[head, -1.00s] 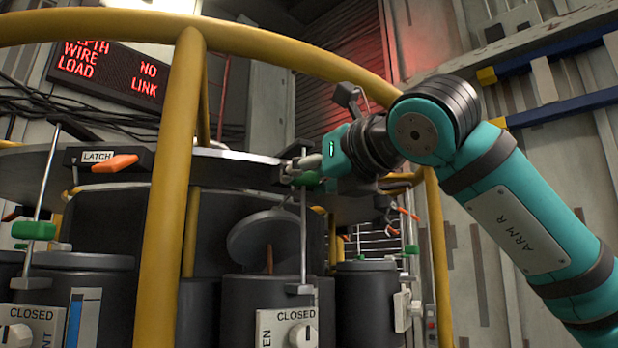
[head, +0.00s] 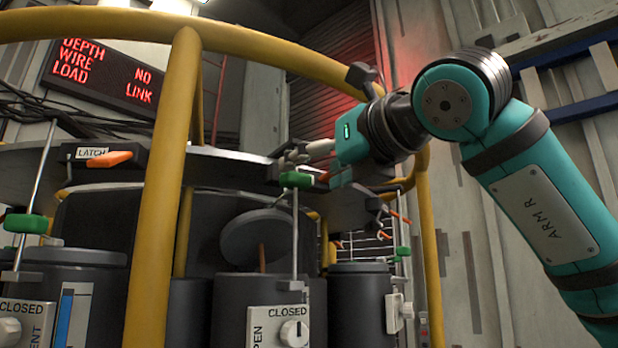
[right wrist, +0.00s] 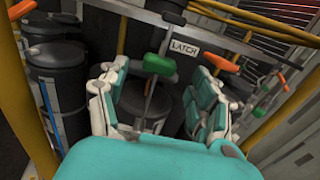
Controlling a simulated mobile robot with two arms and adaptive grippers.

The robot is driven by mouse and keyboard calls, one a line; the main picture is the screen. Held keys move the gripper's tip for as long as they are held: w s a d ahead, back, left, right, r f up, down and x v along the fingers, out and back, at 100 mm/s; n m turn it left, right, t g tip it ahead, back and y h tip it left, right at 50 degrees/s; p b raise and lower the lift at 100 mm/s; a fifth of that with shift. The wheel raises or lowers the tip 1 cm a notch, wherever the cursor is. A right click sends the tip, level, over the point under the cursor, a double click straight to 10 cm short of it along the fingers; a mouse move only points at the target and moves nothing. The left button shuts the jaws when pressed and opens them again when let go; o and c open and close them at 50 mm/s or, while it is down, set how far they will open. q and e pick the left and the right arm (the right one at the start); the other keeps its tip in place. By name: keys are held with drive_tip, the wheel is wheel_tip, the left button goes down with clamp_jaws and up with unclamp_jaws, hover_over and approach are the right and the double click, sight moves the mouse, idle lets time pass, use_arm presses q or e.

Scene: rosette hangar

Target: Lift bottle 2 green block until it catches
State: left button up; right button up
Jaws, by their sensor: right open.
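Bottle 2's green block, which I take to be the middle one (head: 297,180), sits high on its thin upright rod, near the dark plate's edge. The rod rises from a dark bottle (head: 225,295) with a CLOSED knob label. My right gripper (head: 303,152) is at the block's upper side in the head view. The right wrist view shows this gripper (right wrist: 160,92) with its fingers spread, and the green block (right wrist: 160,64) beyond and between them, not held. Whether a finger touches the block I cannot tell. My left gripper is not in view.
A yellow rail (head: 168,190) stands in front. Other green blocks are on rods at left (head: 26,223) and right (head: 402,252). An orange latch handle (head: 108,159) lies on the plate (head: 215,160). A red-lettered sign (head: 105,72) hangs behind.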

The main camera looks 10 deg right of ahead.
drive_tip(key=shift+b+v, duration=0.75)
drive_tip(key=shift+v, duration=1.65)
